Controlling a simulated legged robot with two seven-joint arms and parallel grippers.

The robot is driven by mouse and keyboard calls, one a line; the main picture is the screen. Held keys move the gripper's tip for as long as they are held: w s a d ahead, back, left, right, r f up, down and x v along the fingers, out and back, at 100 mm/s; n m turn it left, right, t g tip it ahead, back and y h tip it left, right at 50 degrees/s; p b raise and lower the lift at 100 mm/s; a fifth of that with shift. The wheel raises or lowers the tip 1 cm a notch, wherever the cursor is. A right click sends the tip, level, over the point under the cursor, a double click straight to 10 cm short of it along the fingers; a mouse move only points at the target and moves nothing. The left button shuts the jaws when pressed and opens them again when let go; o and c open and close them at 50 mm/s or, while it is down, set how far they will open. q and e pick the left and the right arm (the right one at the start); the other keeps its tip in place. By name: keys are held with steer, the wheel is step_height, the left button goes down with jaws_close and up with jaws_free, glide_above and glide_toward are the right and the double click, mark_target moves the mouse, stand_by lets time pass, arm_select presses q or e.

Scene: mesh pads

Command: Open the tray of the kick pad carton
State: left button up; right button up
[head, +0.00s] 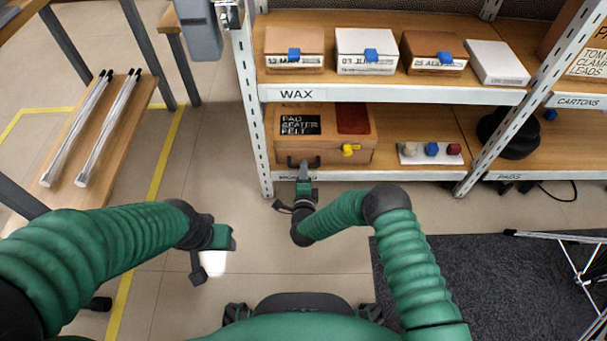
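A brown carton (361,146), which I take to be the kick pad carton, stands on the lower shelf at its left end. A dark label on it reads PAD BEATER FELT, beside a dark red patch. Its front has a black handle (287,162) low on the left and a yellow piece (350,150) on the right. The tray looks closed. My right gripper (304,174) is at the right part of the handle and overlaps it; its fingers are too small to tell open from shut. My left gripper (230,238) is over the floor, away from the carton; its finger opening is unclear.
Several small boxes stand on the upper shelf (392,94), labelled WAX. A white strip with three knobs (430,153) lies right of the carton. A shelf post (247,110) rises close left of the carton. Open floor (200,160) lies left of the rack.

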steer(key=b+x, duration=0.1)
steer(key=x, duration=0.1)
steer(key=shift+w+f, duration=0.25)
steer(key=shift+w+d+r, duration=0.1)
steer(key=shift+w+r, duration=0.05)
steer(key=shift+w, duration=0.1)
steer(key=shift+c, duration=0.4)
steer(key=c, duration=0.7)
jaws_close()
steer(key=shift+s, duration=0.1)
